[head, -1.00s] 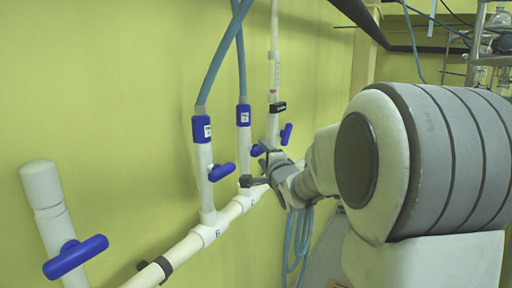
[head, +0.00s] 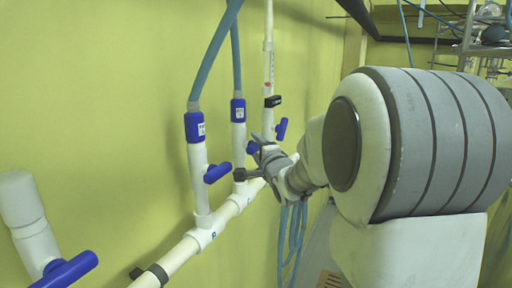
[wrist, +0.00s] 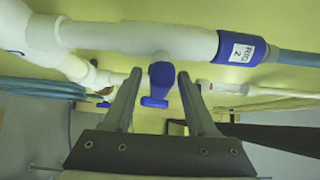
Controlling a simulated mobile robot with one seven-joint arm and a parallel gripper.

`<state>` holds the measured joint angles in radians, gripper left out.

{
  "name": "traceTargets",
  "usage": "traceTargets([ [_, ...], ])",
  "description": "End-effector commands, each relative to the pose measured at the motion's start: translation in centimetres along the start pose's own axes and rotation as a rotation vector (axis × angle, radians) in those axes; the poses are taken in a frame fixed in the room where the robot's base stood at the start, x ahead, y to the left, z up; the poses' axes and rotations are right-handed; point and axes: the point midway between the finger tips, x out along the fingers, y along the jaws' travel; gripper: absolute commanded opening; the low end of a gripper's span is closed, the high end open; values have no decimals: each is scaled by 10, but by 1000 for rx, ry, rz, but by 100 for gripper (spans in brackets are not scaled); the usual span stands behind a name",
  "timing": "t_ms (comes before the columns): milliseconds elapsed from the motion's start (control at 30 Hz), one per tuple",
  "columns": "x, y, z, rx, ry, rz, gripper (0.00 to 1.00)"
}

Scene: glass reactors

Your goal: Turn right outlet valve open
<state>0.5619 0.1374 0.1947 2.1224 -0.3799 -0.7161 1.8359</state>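The right outlet valve has a blue handle (head: 252,147) on the second white upright pipe (head: 239,160). In the wrist view its blue handle (wrist: 161,80) sticks out from the white pipe (wrist: 130,38), beside a blue fitting with a partly readable "RIG" label (wrist: 241,52). My gripper (wrist: 159,78) is open, with one finger on each side of the handle. Gaps show on both sides, so neither finger visibly touches it. In the head view my gripper (head: 255,160) is at this valve and hides part of the handle and pipe.
Another blue-handled valve (head: 216,173) is on the nearer pipe, left of my gripper. A third blue handle (head: 282,129) is just beyond. A slanted white manifold pipe (head: 180,254) runs below along the yellow wall. Blue hoses (head: 293,240) hang below my gripper.

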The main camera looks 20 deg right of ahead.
Motion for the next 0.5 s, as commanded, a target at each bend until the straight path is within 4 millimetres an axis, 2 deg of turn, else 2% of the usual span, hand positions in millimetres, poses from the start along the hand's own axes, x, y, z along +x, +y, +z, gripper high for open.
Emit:
traceTargets([
  [33,0,0,0,0,0,0,50],
  [300,0,0,0,0,0,0,2],
  [500,0,0,0,0,0,-1,0],
])
